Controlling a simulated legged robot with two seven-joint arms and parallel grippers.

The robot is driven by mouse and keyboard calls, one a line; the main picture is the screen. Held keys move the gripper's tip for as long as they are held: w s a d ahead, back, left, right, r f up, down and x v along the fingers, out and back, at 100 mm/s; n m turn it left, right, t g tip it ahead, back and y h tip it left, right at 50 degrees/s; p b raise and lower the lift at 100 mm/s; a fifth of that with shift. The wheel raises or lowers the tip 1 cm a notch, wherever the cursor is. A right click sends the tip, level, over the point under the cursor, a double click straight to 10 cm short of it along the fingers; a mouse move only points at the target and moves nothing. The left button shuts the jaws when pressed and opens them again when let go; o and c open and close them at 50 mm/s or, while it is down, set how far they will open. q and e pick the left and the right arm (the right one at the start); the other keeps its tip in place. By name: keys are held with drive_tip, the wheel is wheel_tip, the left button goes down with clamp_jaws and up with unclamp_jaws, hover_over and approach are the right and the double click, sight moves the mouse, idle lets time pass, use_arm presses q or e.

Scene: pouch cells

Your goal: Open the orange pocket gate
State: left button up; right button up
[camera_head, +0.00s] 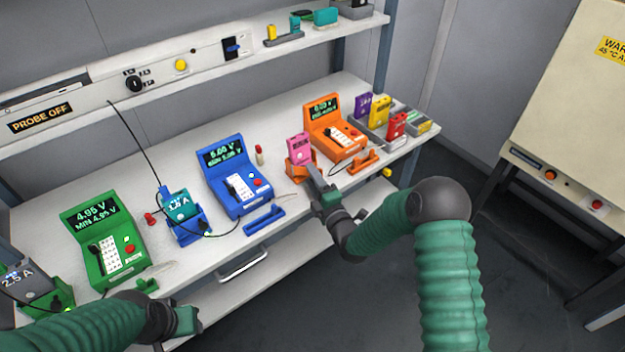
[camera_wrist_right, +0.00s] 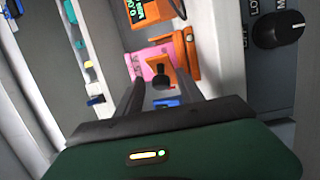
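The orange pocket (camera_head: 301,178) stands at the front edge of the bench with a pink pouch cell (camera_head: 299,148) upright in it. My right gripper (camera_head: 312,172) is right in front of it, and its fingers partly hide the pocket's front. In the right wrist view the fingers (camera_wrist_right: 160,88) are apart, pointing at the pink cell (camera_wrist_right: 150,66) and an orange part (camera_wrist_right: 186,52). A small dark knob-like piece (camera_wrist_right: 160,75) shows between them; I cannot tell whether they touch it. My left gripper (camera_head: 186,320) is low at the front left, its fingers unclear.
An orange meter (camera_head: 335,128) stands behind the pocket, and an orange bar (camera_head: 364,160) lies to its right. Purple, yellow and red cells (camera_head: 397,125) stand further right. Blue (camera_head: 237,178) and green (camera_head: 103,242) meters are to the left. A shelf (camera_head: 210,72) runs above the bench.

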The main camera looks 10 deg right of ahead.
drive_tip(key=shift+f, duration=0.15)
drive_tip(key=shift+s, duration=0.1)
drive_tip(key=shift+s, duration=0.35)
drive_tip(key=s+d, duration=0.3)
drive_tip(key=s, duration=1.2)
drive_tip(key=shift+s+d+f, duration=0.15)
drive_tip(key=shift+s+f, duration=0.15)
